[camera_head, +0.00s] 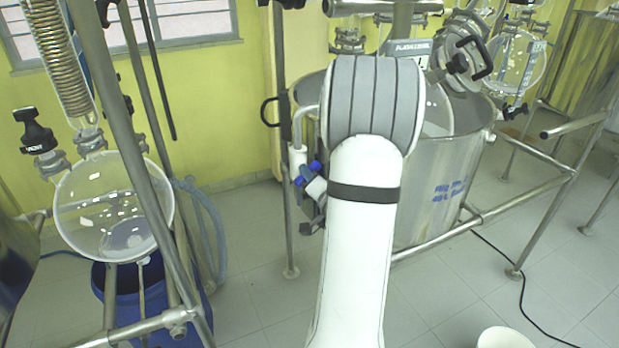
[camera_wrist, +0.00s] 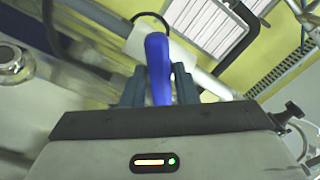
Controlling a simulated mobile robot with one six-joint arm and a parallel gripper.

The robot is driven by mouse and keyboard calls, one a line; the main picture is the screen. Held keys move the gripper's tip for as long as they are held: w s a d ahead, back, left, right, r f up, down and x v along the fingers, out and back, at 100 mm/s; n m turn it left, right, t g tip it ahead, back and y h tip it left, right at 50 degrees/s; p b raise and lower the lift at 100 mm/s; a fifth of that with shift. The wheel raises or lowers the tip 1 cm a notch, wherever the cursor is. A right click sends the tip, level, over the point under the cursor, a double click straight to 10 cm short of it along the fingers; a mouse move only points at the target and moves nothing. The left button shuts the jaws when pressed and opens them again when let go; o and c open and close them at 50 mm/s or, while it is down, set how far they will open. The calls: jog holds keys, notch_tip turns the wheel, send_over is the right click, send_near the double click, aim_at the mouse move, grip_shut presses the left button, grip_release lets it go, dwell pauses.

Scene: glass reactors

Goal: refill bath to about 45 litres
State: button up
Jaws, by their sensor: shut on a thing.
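The bath is a large open steel vessel (camera_head: 440,170) right of centre in the head view, with blue writing on its wall that is too small to read fully. A pipe with a white fitting (camera_head: 299,157) comes down at its left side, with blue parts (camera_head: 314,166) beside it. In the wrist view, my gripper (camera_wrist: 158,90) is shut on a blue handle (camera_wrist: 157,60), one dark finger on each side. A white cylindrical piece (camera_wrist: 133,42) lies behind the handle. My arm hides part of the bath's front and inside, so its water level cannot be seen.
A steel frame (camera_head: 480,219) surrounds the bath. A round glass flask (camera_head: 100,205) on a stand is at the left, above a blue drum (camera_head: 150,300). A white bucket (camera_head: 502,338) and a black cable (camera_head: 523,300) are on the floor at lower right.

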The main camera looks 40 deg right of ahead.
jog(key=shift+m+p, duration=0.4)
jog(key=shift+m, duration=3.3)
jog(key=o, duration=0.8)
jog(key=shift+o, duration=0.2)
